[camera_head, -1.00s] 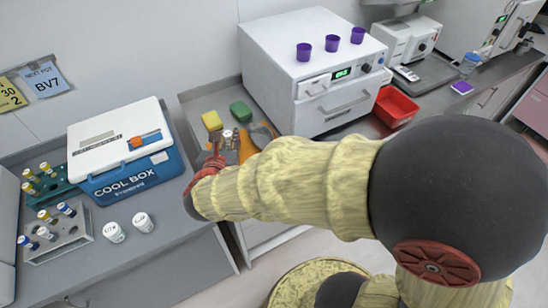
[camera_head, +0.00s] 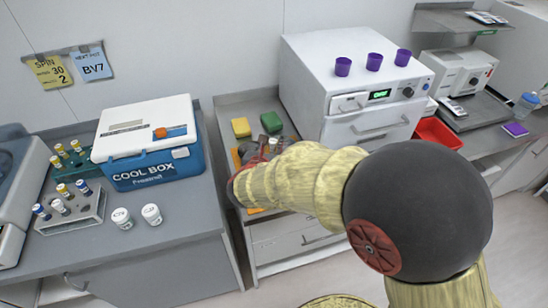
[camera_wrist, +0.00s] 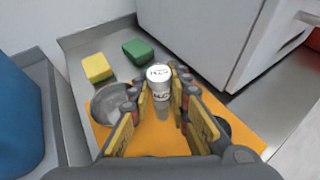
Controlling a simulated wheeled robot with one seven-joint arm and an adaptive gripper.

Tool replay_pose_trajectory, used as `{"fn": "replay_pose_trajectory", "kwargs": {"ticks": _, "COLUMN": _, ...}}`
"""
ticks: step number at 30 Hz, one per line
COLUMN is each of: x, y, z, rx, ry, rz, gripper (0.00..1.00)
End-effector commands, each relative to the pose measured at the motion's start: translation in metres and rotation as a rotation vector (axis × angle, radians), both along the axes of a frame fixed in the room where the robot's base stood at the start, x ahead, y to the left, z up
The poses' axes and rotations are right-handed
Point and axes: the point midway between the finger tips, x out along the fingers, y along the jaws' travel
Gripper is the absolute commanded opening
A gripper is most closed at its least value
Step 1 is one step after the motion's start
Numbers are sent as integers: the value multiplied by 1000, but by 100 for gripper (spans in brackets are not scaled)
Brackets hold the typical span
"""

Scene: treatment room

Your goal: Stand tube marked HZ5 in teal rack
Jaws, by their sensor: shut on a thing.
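My gripper (camera_wrist: 158,112) is shut on a white-capped tube (camera_wrist: 159,78) that stands upright between its fingers, over an orange mat (camera_wrist: 140,143). The marking on its cap and side is too blurred to read surely. In the head view my gripper (camera_head: 262,153) is over the steel counter section, and my own arm hides much of it. The teal rack (camera_head: 62,186) stands at the left, behind the grey rack, with several yellow-capped tubes (camera_head: 77,146) in it. It is partly hidden by the cool box.
The blue cool box (camera_head: 152,170) stands between the racks and my gripper. A grey rack (camera_head: 82,223) holds several tubes. Two white-capped jars (camera_head: 137,216) stand in front of the box. A grey bowl (camera_wrist: 112,101) and yellow and green sponges (camera_wrist: 97,68) lie near my gripper. A white oven stands right.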

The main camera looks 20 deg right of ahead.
Motion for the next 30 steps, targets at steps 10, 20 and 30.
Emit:
{"fn": "replay_pose_trajectory", "kwargs": {"ticks": 10, "x": 17, "y": -9, "z": -23, "rx": 0, "ry": 0, "rz": -2, "gripper": 3}}
{"fn": "replay_pose_trajectory", "kwargs": {"ticks": 20, "x": 18, "y": -8, "z": -54, "rx": 0, "ry": -1, "rz": 0, "gripper": 3}}
{"fn": "replay_pose_trajectory", "kwargs": {"ticks": 30, "x": 18, "y": -8, "z": -56, "rx": 0, "ry": -1, "rz": 0, "gripper": 20}}
